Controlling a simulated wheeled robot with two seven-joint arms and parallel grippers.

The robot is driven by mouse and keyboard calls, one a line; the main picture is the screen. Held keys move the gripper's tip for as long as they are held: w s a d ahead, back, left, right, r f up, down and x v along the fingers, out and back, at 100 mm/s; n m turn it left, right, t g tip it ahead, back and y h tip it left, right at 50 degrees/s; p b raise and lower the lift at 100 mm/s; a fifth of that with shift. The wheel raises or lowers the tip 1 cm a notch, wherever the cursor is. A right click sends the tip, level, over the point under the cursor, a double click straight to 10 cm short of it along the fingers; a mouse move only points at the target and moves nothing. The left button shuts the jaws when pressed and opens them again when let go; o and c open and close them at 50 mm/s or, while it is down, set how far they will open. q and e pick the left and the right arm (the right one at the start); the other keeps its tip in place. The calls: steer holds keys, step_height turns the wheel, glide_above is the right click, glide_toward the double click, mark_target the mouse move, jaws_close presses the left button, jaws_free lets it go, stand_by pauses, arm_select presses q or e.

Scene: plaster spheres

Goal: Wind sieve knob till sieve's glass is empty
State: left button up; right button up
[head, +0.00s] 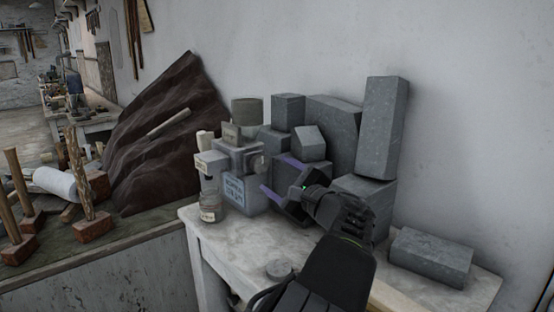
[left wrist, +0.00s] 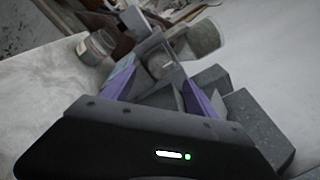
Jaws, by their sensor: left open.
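The sieve (head: 236,158) is a grey boxy device at the back left of the pale table. Its glass (head: 247,109) stands on top and looks grey-brown; I cannot tell its fill level. The round knob (head: 259,165) is on the sieve's right side. In the left wrist view, the knob (left wrist: 160,66) shows between and beyond my purple fingertips, and the glass (left wrist: 203,38) is above right. My left gripper (head: 272,173) is open, with its fingertips close to the knob. Contact is not clear. My right gripper is not in view.
A small labelled jar (head: 210,206) stands left of the sieve. Grey stone blocks (head: 334,130) crowd the table behind and right of my gripper; another block (head: 430,257) lies at the right. A small round disc (head: 278,269) lies in front. The table's front left is mostly clear.

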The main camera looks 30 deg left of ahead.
mark_target(261, 165)
arm_select(q)
steer(key=shift+p+x, duration=0.75)
steer(key=shift+x, duration=3.15)
steer(key=shift+r, duration=0.1)
steer(key=shift+c, duration=0.6)
steer(key=c, duration=1.2)
